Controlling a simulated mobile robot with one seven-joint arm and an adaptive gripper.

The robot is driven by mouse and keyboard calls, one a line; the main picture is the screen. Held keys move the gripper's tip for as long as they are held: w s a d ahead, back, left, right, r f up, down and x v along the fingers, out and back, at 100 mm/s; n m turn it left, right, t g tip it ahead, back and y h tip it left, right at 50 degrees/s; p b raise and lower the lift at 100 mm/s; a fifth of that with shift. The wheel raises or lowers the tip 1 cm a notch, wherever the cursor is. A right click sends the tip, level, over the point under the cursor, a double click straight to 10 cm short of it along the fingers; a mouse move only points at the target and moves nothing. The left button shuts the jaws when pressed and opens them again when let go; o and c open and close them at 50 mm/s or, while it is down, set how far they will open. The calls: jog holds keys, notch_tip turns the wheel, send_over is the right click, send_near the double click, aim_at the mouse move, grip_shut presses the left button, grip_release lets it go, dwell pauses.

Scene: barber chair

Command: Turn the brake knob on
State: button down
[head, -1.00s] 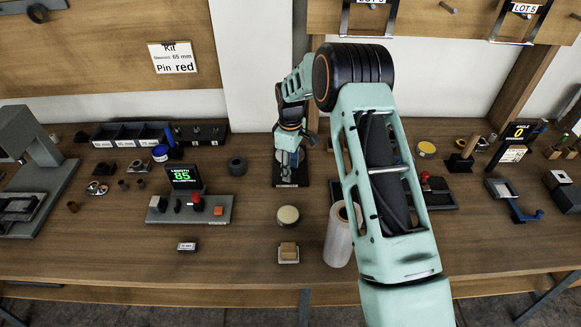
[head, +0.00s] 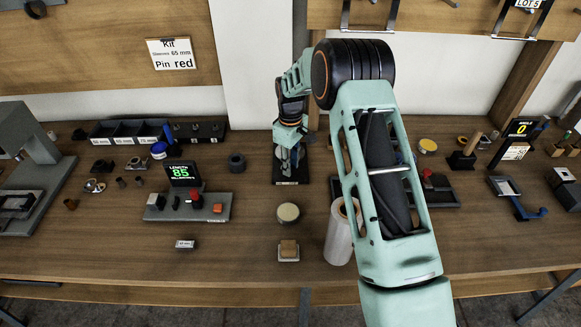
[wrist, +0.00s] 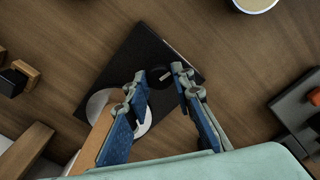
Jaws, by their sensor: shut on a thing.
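The brake knob (wrist: 160,77), small and dark with a pale mark, shows in the wrist view on a black base plate (wrist: 140,48). A pale round disc (wrist: 104,101) lies on the same plate, partly behind a finger. My gripper (wrist: 160,80) has its blue-padded fingers either side of the knob and is shut on it. In the head view my gripper (head: 290,160) points down over the black base plate (head: 292,181) at the back middle of the bench; the knob is hidden there by the fingers.
A round tin (head: 288,212), a small block on a pad (head: 288,250) and a clear roll (head: 340,238) stand in front. A red-buttoned unit (head: 437,185) is at right, partly behind my arm.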

jog(key=m+b, duration=0.2)
jog(key=m, duration=0.1)
jog(key=shift+f+m, duration=0.1)
jog(key=shift+m, duration=0.3)
jog(key=m+b, duration=0.1)
jog(key=m, duration=0.3)
jog(key=shift+m+b, duration=0.3)
jog(key=shift+b, duration=0.1)
jog(key=m, duration=0.3)
jog(key=shift+b, duration=0.35)
jog(key=shift+m, duration=2.2)
jog(key=c, duration=1.7)
grip_release()
jog(key=shift+o, duration=0.2)
notch_tip(320, 180, up, 12)
